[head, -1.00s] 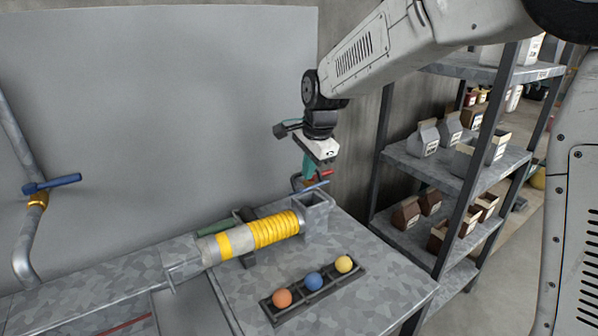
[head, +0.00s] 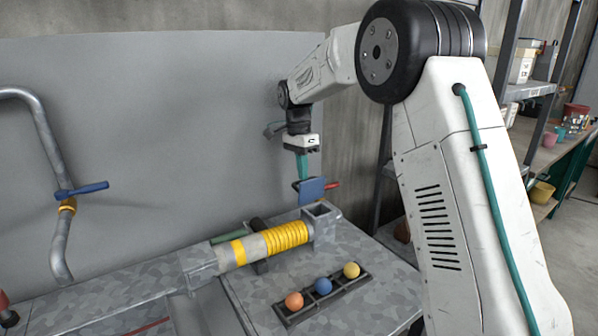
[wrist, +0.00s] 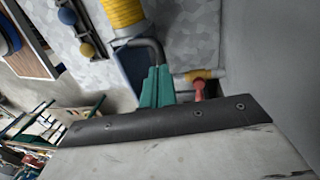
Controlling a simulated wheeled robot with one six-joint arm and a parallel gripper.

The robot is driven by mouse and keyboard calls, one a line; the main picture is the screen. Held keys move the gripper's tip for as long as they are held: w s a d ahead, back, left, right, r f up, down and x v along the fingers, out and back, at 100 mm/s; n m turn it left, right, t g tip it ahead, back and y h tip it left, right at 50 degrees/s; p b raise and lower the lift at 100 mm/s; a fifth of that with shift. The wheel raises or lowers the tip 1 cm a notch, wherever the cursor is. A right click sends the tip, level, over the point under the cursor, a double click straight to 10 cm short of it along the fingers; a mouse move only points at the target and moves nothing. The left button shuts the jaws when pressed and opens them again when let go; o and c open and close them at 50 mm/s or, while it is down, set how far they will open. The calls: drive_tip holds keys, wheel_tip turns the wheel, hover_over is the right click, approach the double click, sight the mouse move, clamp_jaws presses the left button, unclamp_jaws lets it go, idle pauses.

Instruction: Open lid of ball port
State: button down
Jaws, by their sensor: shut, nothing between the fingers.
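The ball port (head: 322,213) is a square grey metal box with an open top at the right end of the yellow-ringed tube. Its blue lid (head: 312,189) stands raised, roughly upright, behind the opening. My gripper (head: 302,177), with teal fingers, points down at the lid's upper left edge. It is shut and holds nothing; I cannot tell whether it touches the lid. In the wrist view, my teal fingers (wrist: 157,72) are close together beside a dark blue surface (wrist: 130,68), probably the lid, and a bent grey bar (wrist: 150,48).
A dark rack (head: 325,293) with orange, blue and yellow balls lies on the bench in front of the port. The yellow-ringed tube (head: 287,236) lies left of it. A red handle (head: 331,185) is behind the lid. A blue-handled pipe (head: 60,240) stands at left.

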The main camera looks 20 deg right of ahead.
drive_tip(key=shift+w+a+f, duration=0.2)
drive_tip(key=shift+w+f, duration=0.15)
drive_tip(key=shift+w, duration=0.3)
idle(0.4)
wheel_tip(320, 180, up, 8)
drive_tip(key=w+f, duration=0.1)
drive_tip(key=s+r+n+t, duration=0.1)
drive_tip(key=s+r+n, duration=0.3)
drive_tip(key=s, duration=0.7)
drive_tip(key=s+r+n+t, duration=0.1)
drive_tip(key=s+r+n, duration=0.3)
drive_tip(key=s, duration=0.8)
drive_tip(key=s+f+n, duration=0.3)
drive_tip(key=s+f, duration=0.2)
drive_tip(key=s, duration=0.6)
drive_tip(key=s+f+n+t, duration=0.1)
drive_tip(key=s+f+n, duration=0.3)
drive_tip(key=s, duration=0.8)
drive_tip(key=shift+a+f+n, duration=0.3)
drive_tip(key=shift+a+f, duration=0.15)
drive_tip(key=shift+f, duration=0.4)
